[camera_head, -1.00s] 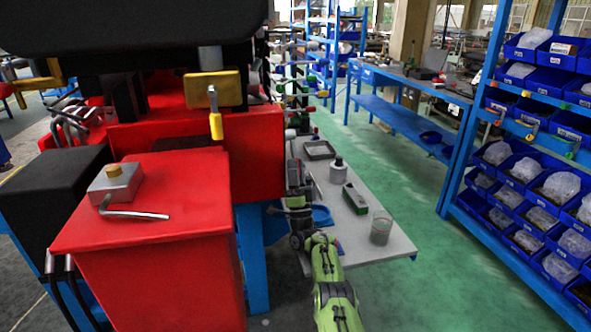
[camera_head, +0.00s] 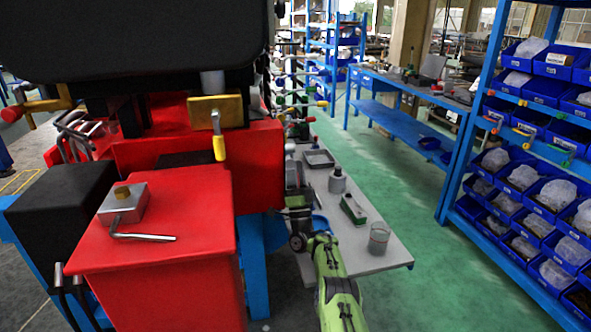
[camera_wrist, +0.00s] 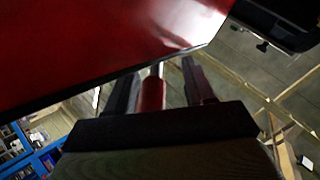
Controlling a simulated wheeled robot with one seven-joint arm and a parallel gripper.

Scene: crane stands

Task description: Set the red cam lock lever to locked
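In the wrist view, a red lever handle (camera_wrist: 152,95) with a bare metal shank stands between the two fingers of my gripper (camera_wrist: 160,82). The fingers are apart, and a gap shows between the handle and the right finger. The lever's pivot is hidden behind the large red panel (camera_wrist: 90,40) above. In the head view my green arm reaches up beside the red machine (camera_head: 250,150). The gripper's fingers cannot be made out there. I cannot tell which lever in the head view is the one between my fingers, nor its lock setting.
A grey side table (camera_head: 375,255) with a bottle (camera_head: 337,182), a green-and-white box (camera_head: 353,209) and a clear cup (camera_head: 379,238) stands beside my arm. A yellow-handled lever (camera_head: 218,147) hangs on the machine. Blue bin shelves (camera_head: 480,130) stand right, across clear green floor.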

